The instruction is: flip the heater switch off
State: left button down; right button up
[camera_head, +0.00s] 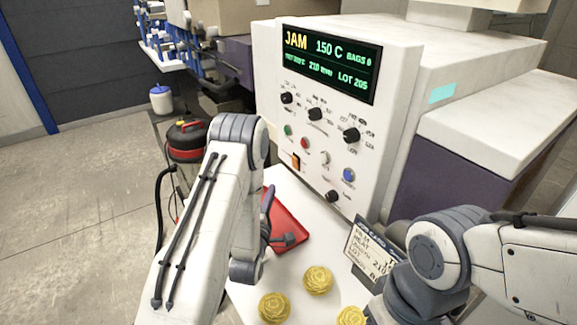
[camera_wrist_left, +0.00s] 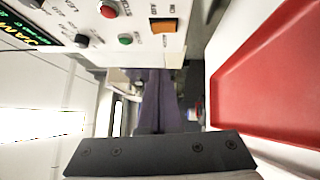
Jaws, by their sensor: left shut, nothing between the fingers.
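The heater switch, an orange rocker (camera_head: 296,160), sits low on the left of the white control panel (camera_head: 270,75). It also shows near the top of the left wrist view as an orange rocker (camera_wrist_left: 163,26). I cannot tell which way it is tipped. My left gripper (camera_head: 288,239) is shut and empty, low over the red tray and below the switch, apart from the panel.
A green button (camera_head: 288,130), a red button (camera_head: 304,143), a blue button (camera_head: 348,175) and several black knobs surround the switch. Below lie a red tray (camera_head: 283,222), yellow rosettes (camera_head: 318,279) and a printed card (camera_head: 370,252). A red-and-black vacuum (camera_head: 187,140) stands behind my left arm.

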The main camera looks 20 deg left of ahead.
pick_arm(q)
jog(key=p, duration=0.4)
send_near(294, 163)
jog(key=w+a+r, duration=0.2)
jog(key=w+a, duration=0.1)
jog(key=a, duration=0.1)
jog(key=w+d+p, duration=0.1)
jog(key=w+d, duration=0.1)
jog(key=w, duration=0.1)
jog(key=shift+w+f+p, duration=0.2)
jog(key=shift+p, duration=0.15)
jog(key=shift+w+d+r, duration=0.15)
jog(key=shift+w+d, duration=0.05)
